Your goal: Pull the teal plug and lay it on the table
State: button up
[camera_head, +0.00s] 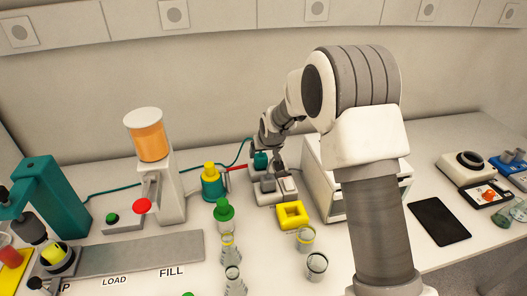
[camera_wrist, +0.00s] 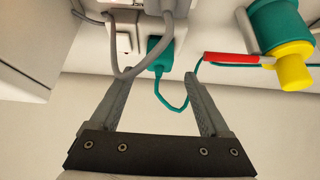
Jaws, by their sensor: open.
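The teal plug (camera_wrist: 158,54) sits in a white outlet block (camera_wrist: 124,40) in the wrist view. Its thin teal cord hangs down in a loop. In the head view the plug (camera_head: 260,160) is at the back of the outlet block (camera_head: 270,190). My gripper (camera_wrist: 160,80) is open and empty. Its fingertips are on either side of the plug's line, with the plug just beyond them, and the cord loop hangs between the fingers. In the head view my arm partly hides the block. The white table (camera_head: 450,130) lies around it.
A grey cord (camera_wrist: 120,65) loops close to my left finger. A yellow block (camera_head: 291,214) and several glass flasks (camera_head: 228,247) stand in front. A white box (camera_head: 325,190) stands right of the outlet block.

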aim_at(262, 159)
jog(key=b+x, duration=0.3)
jog(key=x, duration=0.4)
jog(key=shift+f, duration=0.15)
jog(key=shift+w+a+f+b, duration=0.15)
jog(key=shift+w+f+b, duration=0.25)
jog(key=shift+f+b, duration=0.05)
grip_shut()
